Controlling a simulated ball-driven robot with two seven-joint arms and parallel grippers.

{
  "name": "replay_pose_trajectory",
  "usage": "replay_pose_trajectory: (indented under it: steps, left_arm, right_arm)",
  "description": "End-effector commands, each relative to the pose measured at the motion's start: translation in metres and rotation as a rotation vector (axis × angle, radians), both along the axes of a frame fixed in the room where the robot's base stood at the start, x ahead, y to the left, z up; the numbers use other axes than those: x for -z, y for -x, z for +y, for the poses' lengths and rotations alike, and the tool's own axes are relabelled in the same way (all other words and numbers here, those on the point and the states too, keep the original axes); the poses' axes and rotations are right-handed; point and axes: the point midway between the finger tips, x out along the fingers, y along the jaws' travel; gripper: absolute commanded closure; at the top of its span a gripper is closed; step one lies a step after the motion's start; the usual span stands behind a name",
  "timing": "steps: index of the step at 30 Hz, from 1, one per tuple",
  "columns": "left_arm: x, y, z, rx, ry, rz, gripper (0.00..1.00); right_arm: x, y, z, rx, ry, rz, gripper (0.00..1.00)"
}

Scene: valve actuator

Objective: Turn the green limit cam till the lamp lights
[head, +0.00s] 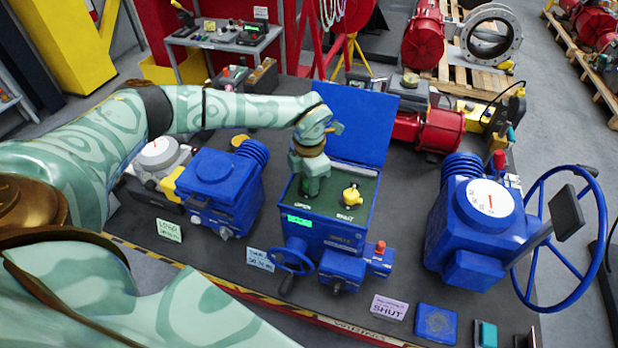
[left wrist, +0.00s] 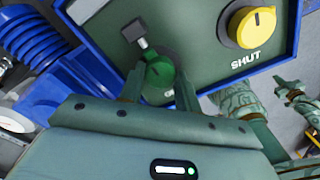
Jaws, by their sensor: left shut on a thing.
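The blue actuator box (head: 345,226) stands open with its lid up; its dark green panel bears the cams. The green limit cam (left wrist: 158,73) is a round knob on this panel in the left wrist view; my gripper hides it in the head view. My left gripper (head: 310,192) reaches down onto the panel's left side. In the left wrist view its two fingers (left wrist: 160,90) are shut on the green cam, one each side. The yellow cam (head: 351,195), marked SHUT in the left wrist view (left wrist: 257,27), is to the right. I cannot tell which part is the lamp.
A small dark switch block (left wrist: 140,33) sits close by the green cam. A green-lit display (head: 298,221) and a blue handwheel (head: 290,261) are on the box's front. Other blue actuators stand left (head: 222,185) and right (head: 480,225). The raised lid (head: 345,125) closes off the back.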

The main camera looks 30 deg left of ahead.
Motion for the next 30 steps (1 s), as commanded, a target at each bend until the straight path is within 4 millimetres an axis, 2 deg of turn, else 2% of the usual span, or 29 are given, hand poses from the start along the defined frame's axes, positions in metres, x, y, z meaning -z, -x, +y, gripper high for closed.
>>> replay_pose_trajectory:
  steps: [15, 16, 18, 26, 30]
  left_arm:
    - [-0.002, -0.002, 0.0, 0.017, 0.001, -0.008, 0.9]
    - [-0.002, -0.002, 0.0, 0.017, 0.001, -0.008, 0.59]
    - [-0.002, -0.002, 0.0, 0.017, 0.0, -0.007, 0.45]
    - [-0.001, -0.001, 0.0, 0.016, 0.001, -0.003, 0.45]
    - [-0.012, -0.002, 0.0, 0.017, 0.001, -0.006, 0.45]
  right_arm:
    - [-0.001, 0.0, 0.0, 0.0, 0.0, 0.0, 1.0]
    - [-0.001, 0.0, 0.0, 0.0, 0.0, 0.0, 1.0]
    - [-0.001, 0.0, 0.0, 0.0, 0.0, 0.0, 1.0]
    - [0.0, 0.0, 0.0, 0.0, 0.0, 0.0, 1.0]
    - [0.001, 0.0, 0.0, 0.0, 0.0, 0.0, 1.0]
